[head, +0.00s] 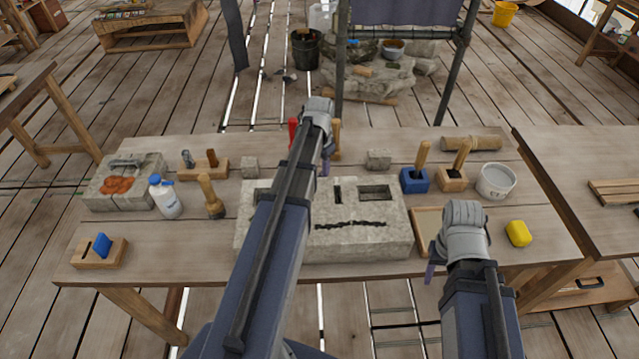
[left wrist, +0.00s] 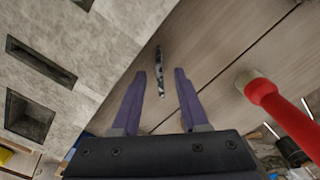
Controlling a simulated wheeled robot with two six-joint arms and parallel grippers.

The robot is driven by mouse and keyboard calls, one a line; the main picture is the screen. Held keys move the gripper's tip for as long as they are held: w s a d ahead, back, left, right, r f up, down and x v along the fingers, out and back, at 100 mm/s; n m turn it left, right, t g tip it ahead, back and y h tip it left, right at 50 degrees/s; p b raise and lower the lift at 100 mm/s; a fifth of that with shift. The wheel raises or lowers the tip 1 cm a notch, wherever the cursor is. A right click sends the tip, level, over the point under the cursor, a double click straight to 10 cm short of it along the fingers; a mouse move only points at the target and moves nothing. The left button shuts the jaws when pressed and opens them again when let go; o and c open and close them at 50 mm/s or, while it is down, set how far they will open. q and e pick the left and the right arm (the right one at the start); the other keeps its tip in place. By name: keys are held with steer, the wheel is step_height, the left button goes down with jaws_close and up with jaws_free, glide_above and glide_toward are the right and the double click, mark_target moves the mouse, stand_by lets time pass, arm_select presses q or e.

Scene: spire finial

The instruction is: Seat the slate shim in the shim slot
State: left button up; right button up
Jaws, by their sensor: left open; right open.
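The stone block (head: 395,235) lies across the middle of the table. Its top has a narrow dark slot (head: 338,194), likely the shim slot, and a wider rectangular pocket (head: 376,191). In the left wrist view the narrow slot (left wrist: 40,62) is left of my fingers. A thin, dark, mottled piece (left wrist: 158,58), apparently the slate shim, is over the wooden tabletop between my left fingertips. My left gripper (left wrist: 160,82) is open, a finger on either side, contact unclear. In the head view my left gripper (head: 324,168) hides the shim. My right gripper (head: 432,272) is open near the table's front right.
A red-handled tool (left wrist: 265,92) stands close to the right of my left fingers.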

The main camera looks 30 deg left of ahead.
arm_select(q)
step_height(320, 180, down, 5)
steer(key=b, duration=0.4)
steer(key=shift+r, duration=0.1)
jaws_close()
stand_by(0.4)
